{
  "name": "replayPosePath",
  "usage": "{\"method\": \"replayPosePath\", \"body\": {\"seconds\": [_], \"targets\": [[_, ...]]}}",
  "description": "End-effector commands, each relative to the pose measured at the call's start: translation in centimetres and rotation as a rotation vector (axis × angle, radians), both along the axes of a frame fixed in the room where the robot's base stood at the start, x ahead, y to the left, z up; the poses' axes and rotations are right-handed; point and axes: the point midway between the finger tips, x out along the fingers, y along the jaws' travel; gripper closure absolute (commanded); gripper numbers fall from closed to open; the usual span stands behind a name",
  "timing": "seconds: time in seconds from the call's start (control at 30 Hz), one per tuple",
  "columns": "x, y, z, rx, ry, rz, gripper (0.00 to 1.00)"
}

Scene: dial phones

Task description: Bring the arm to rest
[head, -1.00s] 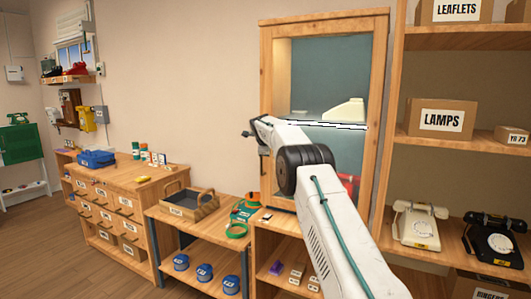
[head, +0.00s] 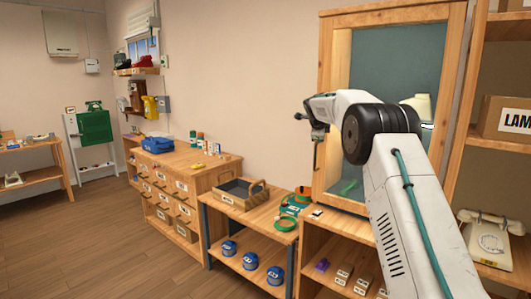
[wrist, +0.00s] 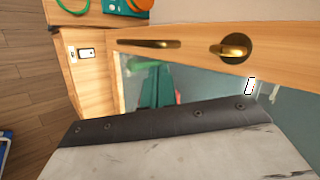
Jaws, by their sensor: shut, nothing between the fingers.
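My white arm with a black joint reaches up across the right of the head view. My gripper (head: 318,133) is at its far end, small and dark, pointing down in front of the left post of a wooden cabinet (head: 327,60) with a bluish pane. It looks shut and holds nothing visible. In the wrist view, the cabinet's wooden frame (wrist: 190,50) with a brass knob (wrist: 236,48) is close by. A grey-white plate with a dark bolted strip fills the bottom there, and the fingertips cannot be made out.
A drawer cabinet (head: 185,190) stands further left. Right are shelves with a cream phone (head: 490,240) and a box (head: 508,120). Floor at left is clear.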

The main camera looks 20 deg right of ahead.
Motion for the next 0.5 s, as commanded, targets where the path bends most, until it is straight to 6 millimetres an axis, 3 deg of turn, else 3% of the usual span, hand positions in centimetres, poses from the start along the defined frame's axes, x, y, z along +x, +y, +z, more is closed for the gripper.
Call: {"method": "replayPosePath", "body": {"seconds": [0.27, 0.37, 0.4, 0.5], "targets": [[-0.4, -0.2, -0.4, -0.078, 0.088, 0.099, 1.0], [-1.6, 0.3, -3.7, -0.128, 0.232, 0.216, 1.0], [-2.4, 0.6, -5.4, -0.142, 0.301, 0.272, 1.0], [-5.5, 2.0, -7.4, -0.178, 0.457, 0.425, 1.0]]}}
